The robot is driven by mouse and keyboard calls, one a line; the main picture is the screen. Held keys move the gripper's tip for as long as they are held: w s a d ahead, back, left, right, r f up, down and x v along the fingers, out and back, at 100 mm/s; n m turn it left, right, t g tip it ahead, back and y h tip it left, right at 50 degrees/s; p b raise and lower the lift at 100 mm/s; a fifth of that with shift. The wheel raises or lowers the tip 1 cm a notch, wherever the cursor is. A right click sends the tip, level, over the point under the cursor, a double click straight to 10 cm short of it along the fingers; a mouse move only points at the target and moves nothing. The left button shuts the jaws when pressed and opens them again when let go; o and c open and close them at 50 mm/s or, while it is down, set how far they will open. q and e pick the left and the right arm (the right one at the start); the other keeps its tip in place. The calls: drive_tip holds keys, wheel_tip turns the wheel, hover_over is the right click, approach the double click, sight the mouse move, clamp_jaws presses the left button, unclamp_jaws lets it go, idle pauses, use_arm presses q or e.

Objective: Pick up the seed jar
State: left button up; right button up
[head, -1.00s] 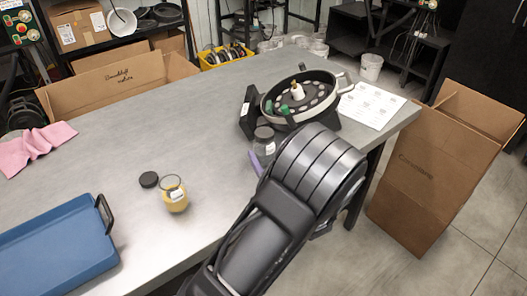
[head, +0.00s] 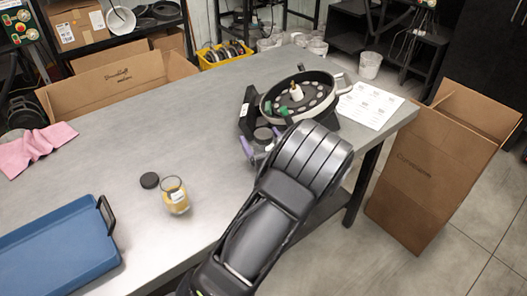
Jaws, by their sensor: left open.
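A small clear jar with a dark lid (head: 264,134) stands beside the seed meter (head: 299,95), at its near left edge. My left gripper (head: 259,146) is open at this jar, with one purple finger showing on its left side; my forearm hides much of the gripper and the jar's lower part. I cannot tell whether the fingers touch the jar. A second glass jar with yellow contents (head: 175,198) and a white label stands upright and open on the table. A black lid (head: 149,180) lies beside it. My right gripper is not in view.
A blue tray (head: 62,245) with a dark handle lies at the table's near left. A cardboard box (head: 435,170) stands on the floor at right. The table's middle is clear.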

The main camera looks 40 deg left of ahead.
use_arm(q)
drive_tip(key=shift+w+a, duration=0.2)
drive_tip(key=shift+a, duration=0.05)
idle(0.4)
clamp_jaws()
idle(0.8)
drive_tip(key=shift+r, duration=0.15)
wheel_tip(320, 180, up, 18)
drive_tip(key=shift+p, duration=0.45)
drive_tip(key=shift+s, duration=0.1)
idle(0.7)
